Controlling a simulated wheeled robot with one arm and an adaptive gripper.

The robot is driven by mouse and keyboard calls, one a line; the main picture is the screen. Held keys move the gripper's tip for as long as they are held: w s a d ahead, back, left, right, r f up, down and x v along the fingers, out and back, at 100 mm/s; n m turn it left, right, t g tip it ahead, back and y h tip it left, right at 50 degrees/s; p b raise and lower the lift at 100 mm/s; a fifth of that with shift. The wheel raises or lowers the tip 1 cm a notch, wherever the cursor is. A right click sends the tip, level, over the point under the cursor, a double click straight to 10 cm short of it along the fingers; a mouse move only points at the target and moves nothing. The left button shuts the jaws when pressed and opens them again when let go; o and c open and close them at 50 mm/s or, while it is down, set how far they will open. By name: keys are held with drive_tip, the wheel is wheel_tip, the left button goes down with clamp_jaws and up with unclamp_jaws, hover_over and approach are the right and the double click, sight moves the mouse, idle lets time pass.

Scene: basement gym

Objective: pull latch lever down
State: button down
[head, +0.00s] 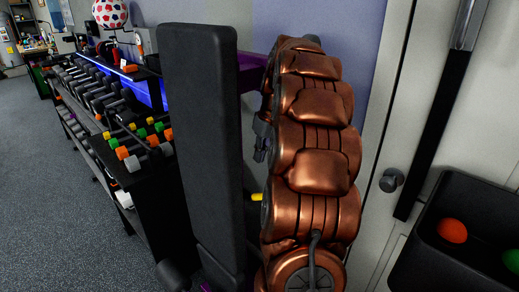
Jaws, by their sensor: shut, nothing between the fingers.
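I cannot make out a latch lever for certain. A pale door or panel with a frame stands at the right, with a small round dark grey knob (391,180) on it. A long slanted black bar (437,140) with a shiny metal upper part runs down in front of the pale surface, right of the knob. My copper-coloured arm rises through the middle, left of the knob, and hides what is behind it. My gripper does not show in this view.
A tall black padded board (203,140) on a purple frame (252,72) stands just left of my arm. A dumbbell rack (150,205) lines the left. A black bin (440,262) holds an orange ball (452,230) and a green ball (512,260). Carpet (50,200) is clear at far left.

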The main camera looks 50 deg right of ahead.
drive_tip(key=p, duration=0.2)
hover_over(256, 196)
drive_tip(key=w+d, duration=0.2)
drive_tip(key=w, duration=0.1)
drive_tip(key=s+d+x, duration=0.1)
drive_tip(key=x, duration=0.6)
drive_tip(key=shift+s+a+f, duration=0.15)
drive_tip(key=shift+s+f, duration=0.55)
drive_tip(key=shift+s+a+f, duration=0.15)
drive_tip(key=shift+s+f, duration=0.55)
